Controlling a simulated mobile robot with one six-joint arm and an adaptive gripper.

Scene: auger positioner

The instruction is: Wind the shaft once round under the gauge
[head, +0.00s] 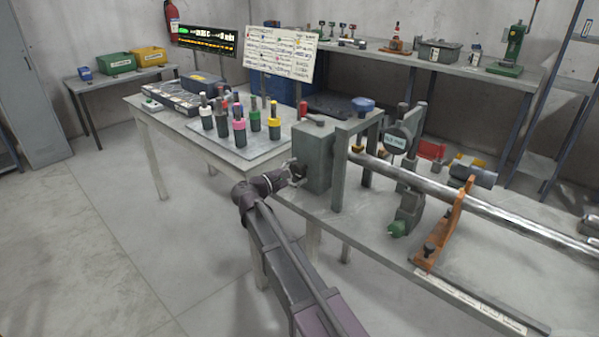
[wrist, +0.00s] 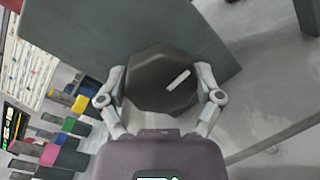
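The long steel shaft (head: 475,203) runs from the grey headstock block (head: 318,158) toward the right edge of the head view. A dark round gauge (head: 397,138) stands on a post just above the shaft. An octagonal dark knob (wrist: 160,84) with a pale bar mark is on the headstock's near face. The mark slants up to the right. My gripper (head: 293,174) is at this face. In the wrist view my gripper (wrist: 161,78) has one finger on each side of the knob, apparently closed against its edges. The shaft and gauge are hidden in the wrist view.
An orange bracket (head: 446,228) stands by the shaft on the bench. Coloured tool holders (head: 240,128) stand on a plate left of the headstock. A written board (head: 281,54) and a dark lit display (head: 208,38) are behind. Floor left of my arm is clear.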

